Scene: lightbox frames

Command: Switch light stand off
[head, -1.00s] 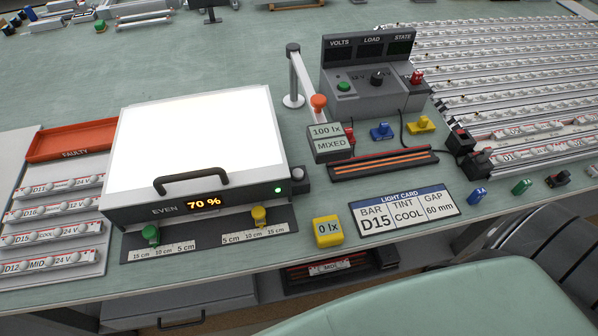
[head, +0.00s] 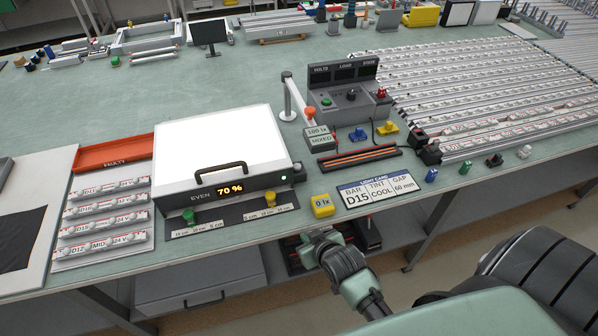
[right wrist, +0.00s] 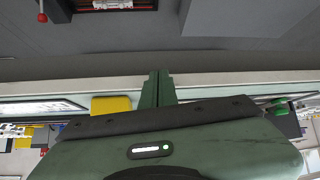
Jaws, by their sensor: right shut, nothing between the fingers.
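The light box (head: 222,138) stands on the table left of centre, its top panel glowing white. Its front display (head: 230,188) reads 70 % beside the word EVEN, and a small green lamp (head: 284,179) is lit at the right. A dark knob (head: 297,167) sits at its right front corner. A grey post (head: 288,100) with an arm and an orange head (head: 309,112) stands to the right of the box. My right gripper (head: 318,238) is just off the table's front edge, below the yellow 0 lx block; its fingers (right wrist: 157,88) are shut and empty. My left gripper is out of view.
The yellow 0 lx block (head: 322,206) and light card (head: 377,191) lie near the front edge. Behind them are a 100 lx MIXED block (head: 318,138) and a grey meter console (head: 345,95).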

